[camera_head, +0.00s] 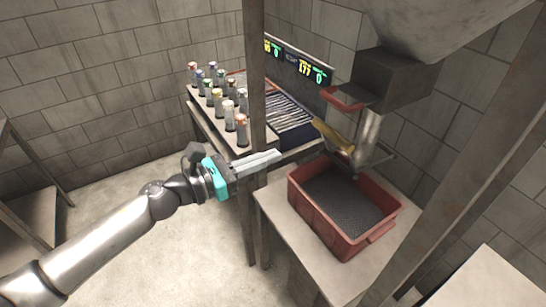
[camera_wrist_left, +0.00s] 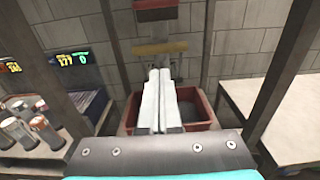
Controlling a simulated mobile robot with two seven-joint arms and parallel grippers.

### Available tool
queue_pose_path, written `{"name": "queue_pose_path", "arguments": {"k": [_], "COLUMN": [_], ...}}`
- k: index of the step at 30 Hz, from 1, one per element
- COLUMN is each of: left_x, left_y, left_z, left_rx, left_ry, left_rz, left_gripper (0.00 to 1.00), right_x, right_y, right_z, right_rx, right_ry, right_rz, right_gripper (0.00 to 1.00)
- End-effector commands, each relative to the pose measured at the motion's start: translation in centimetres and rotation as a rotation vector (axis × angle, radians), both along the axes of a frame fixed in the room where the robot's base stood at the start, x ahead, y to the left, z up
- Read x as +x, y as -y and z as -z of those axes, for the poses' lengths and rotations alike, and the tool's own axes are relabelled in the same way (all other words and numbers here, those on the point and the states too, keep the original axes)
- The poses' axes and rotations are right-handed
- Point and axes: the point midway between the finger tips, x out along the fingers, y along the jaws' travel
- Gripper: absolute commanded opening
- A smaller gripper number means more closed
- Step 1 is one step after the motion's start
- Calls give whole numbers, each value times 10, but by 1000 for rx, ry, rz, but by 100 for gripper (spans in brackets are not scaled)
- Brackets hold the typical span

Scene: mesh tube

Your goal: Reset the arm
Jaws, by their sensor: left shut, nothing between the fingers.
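My left arm reaches in from the left in the head view. Its gripper (camera_head: 277,156) is shut and empty, held in the air left of the red bin and in front of the metal post. In the left wrist view the two pale fingers (camera_wrist_left: 160,75) lie together, pointing toward the red bin (camera_wrist_left: 198,108). The same bin (camera_head: 305,208) stands on a pale table in the head view and holds dark grainy material. My right gripper is not in view.
Several capped tubes (camera_head: 228,115) stand on a table behind the metal post (camera_head: 255,75). A hopper machine (camera_head: 390,80) with a yellow handle (camera_head: 333,134) hangs above the bin. Green and yellow displays (camera_head: 303,68) are behind. Bare floor lies below my left arm.

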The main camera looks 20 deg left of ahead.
Motion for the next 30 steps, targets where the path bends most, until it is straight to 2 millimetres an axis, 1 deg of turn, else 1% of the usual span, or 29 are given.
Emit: {"name": "queue_pose_path", "arguments": {"k": [5, 13, 15, 17, 20, 21, 23, 24, 26, 27, 29, 30], "left_x": [0, 0, 2, 6, 13, 15, 14, 12, 5, -2, -16, -27], "left_y": [0, 0, -3, -11, -31, -42, -58, -68, -81, -88, -98, -102], "left_z": [0, 1, 8, 24, 72, 99, 142, 172, 216, 245, 288, 317], "left_rx": [0, -2, -26, -81, -250, -340, -490, -589, -735, -831, -968, -1059], "left_ry": [0, -2, -24, -76, -227, -304, -426, -504, -612, -680, -773, -833], "left_rz": [0, -1, -16, -51, -157, -213, -309, -377, -477, -545, -648, -718], "left_gripper": [0, 0, 0, 0, 0, 0, 0, 0, 0, 0, 0, 0], "right_x": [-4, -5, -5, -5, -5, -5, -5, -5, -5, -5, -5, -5], "right_y": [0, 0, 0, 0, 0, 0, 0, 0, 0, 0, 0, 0], "right_z": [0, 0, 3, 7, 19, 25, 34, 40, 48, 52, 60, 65], "right_rx": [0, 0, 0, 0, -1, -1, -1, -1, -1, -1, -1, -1], "right_ry": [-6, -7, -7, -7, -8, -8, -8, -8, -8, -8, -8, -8], "right_rz": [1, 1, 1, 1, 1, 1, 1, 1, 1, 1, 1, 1], "right_gripper": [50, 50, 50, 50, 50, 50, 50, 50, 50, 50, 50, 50]}}
